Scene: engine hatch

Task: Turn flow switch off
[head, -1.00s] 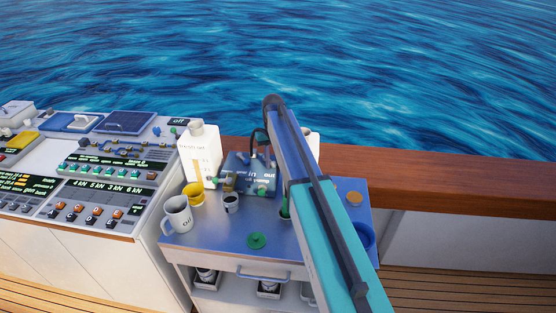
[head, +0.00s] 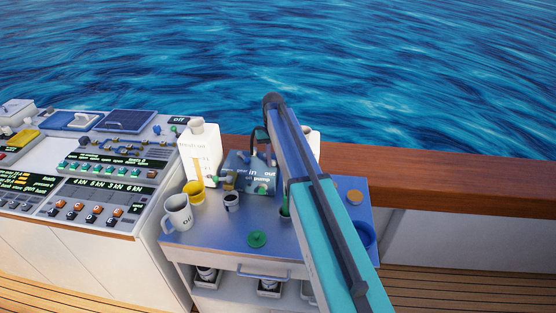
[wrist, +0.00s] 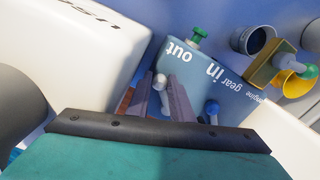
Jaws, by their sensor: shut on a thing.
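The blue-grey pump box (head: 250,172), lettered "in", "out" and "oil pump", stands on the bench behind the cups. In the wrist view the box (wrist: 190,62) shows its "out in gear engine" lettering upside down. My gripper (wrist: 160,93) is at the "out" end of the box, its two grey fingers closed around a small lever with a pale round knob (wrist: 160,81). A second lever with a blue-grey knob (wrist: 212,108) stands right of the fingers, apart from them. No lever is labelled as the flow switch.
A white jug (head: 201,153), a yellow cup (head: 195,193) and a white mug (head: 178,213) stand left of the box. A control panel (head: 90,175) is at left. White containers crowd the gripper on both sides.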

